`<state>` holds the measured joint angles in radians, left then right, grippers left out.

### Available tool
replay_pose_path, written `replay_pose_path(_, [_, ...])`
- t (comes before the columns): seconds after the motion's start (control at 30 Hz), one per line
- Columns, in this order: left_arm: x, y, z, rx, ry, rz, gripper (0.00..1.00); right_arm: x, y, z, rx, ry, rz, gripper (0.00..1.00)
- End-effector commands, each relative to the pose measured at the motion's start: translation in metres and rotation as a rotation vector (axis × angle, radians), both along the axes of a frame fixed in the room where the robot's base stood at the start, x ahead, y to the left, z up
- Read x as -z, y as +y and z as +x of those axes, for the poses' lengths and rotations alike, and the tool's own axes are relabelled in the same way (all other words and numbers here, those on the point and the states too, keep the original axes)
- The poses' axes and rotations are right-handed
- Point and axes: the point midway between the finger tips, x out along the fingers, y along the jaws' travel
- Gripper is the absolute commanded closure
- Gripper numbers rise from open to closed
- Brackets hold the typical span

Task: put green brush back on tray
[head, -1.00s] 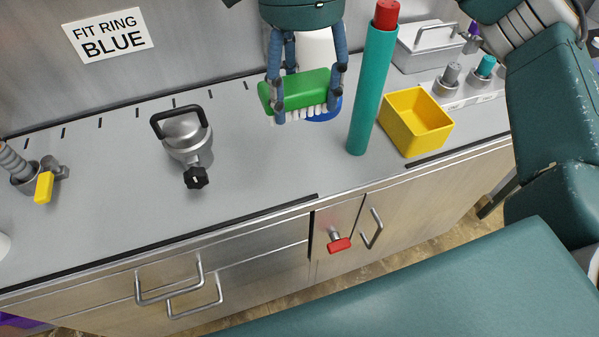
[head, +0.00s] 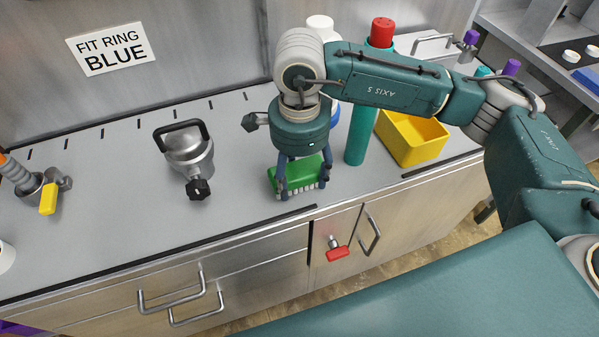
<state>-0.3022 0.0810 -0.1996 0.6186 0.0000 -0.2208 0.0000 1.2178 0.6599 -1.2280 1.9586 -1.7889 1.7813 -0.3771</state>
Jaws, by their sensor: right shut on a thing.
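The green brush (head: 308,171) has a green block and white bristles pointing down. My right gripper (head: 304,188) is shut on it from above, one finger on each side. The brush is at the counter's front part, right of the metal jug; I cannot tell whether its bristles touch the surface. No tray can be made out for certain in this view. My left gripper is not in view.
A teal cylinder with a red top (head: 360,130) and a yellow bin (head: 412,138) stand right of the brush. A yellow-handled valve (head: 48,198) is at the left. The counter between valve and jug is clear.

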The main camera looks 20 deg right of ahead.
Motion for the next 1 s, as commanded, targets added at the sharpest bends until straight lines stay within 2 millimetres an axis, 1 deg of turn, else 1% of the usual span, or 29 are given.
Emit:
replay_pose_path(0.07, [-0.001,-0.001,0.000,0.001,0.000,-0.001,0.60,0.003,0.000,0.000,0.000,0.000,0.000,0.63])
replay_pose_path(0.27, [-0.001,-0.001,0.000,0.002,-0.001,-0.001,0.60,0.003,0.000,0.000,-0.001,-0.001,0.000,0.63])
replay_pose_path(0.43, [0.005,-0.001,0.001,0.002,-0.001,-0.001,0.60,0.008,0.000,0.000,-0.001,-0.001,0.000,0.63])
replay_pose_path(0.47, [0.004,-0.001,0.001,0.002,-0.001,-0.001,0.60,0.007,0.000,0.000,-0.001,-0.001,0.000,0.35])
replay_pose_path(0.5, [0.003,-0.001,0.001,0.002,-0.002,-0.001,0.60,0.006,0.000,0.000,-0.001,-0.001,0.000,0.27])
replay_pose_path(0.53, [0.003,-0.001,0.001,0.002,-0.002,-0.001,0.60,0.006,0.000,0.000,-0.001,-0.001,0.000,0.21])
replay_pose_path(0.83, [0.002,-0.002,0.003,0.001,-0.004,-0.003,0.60,0.005,0.000,0.000,-0.001,0.000,0.000,0.20])
replay_pose_path(0.93, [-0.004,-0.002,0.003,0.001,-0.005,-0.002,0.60,0.000,0.000,0.000,-0.001,0.000,0.000,0.20])
replay_pose_path(1.0, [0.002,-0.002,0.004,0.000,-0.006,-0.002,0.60,-0.006,0.001,0.001,0.000,-0.004,0.001,0.20])
